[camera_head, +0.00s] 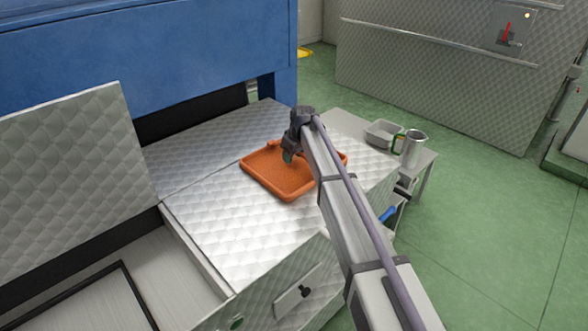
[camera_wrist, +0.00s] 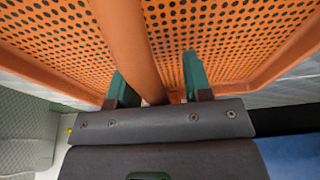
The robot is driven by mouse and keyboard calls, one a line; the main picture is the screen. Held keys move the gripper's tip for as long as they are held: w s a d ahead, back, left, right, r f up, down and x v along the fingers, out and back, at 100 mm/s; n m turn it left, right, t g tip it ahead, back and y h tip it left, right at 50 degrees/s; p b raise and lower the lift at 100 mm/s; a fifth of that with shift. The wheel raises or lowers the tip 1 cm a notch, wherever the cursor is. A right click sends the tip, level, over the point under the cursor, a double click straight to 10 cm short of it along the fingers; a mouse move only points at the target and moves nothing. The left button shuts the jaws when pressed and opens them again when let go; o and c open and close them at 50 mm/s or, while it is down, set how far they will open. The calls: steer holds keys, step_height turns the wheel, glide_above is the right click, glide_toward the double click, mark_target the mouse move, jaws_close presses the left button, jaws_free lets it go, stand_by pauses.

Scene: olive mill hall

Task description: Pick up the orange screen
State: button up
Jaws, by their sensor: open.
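The orange screen (camera_head: 270,175) is a shallow perforated tray with a raised rim. It lies on the quilted metal top, partly hidden behind my arm in the head view. In the wrist view the screen (camera_wrist: 235,50) fills the upper part, with holes across its face. An orange bar (camera_wrist: 125,40) stands out toward the camera. My gripper (camera_head: 288,157) is over the screen in the head view. In the wrist view my gripper (camera_wrist: 158,85) is open, its green fingers on either side of the orange bar, with gaps showing beside it.
A side table (camera_head: 350,125) at the right of the metal top (camera_head: 230,235) holds a grey tray (camera_head: 382,134) and a metal jug (camera_head: 412,150) with a green handle. A raised quilted lid (camera_head: 75,170) stands at left, and a blue machine (camera_head: 150,45) is behind. Green floor is clear at right.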

steer(key=shift+r, duration=0.1)
jaws_close()
steer(key=shift+r, duration=0.1)
stand_by(0.3)
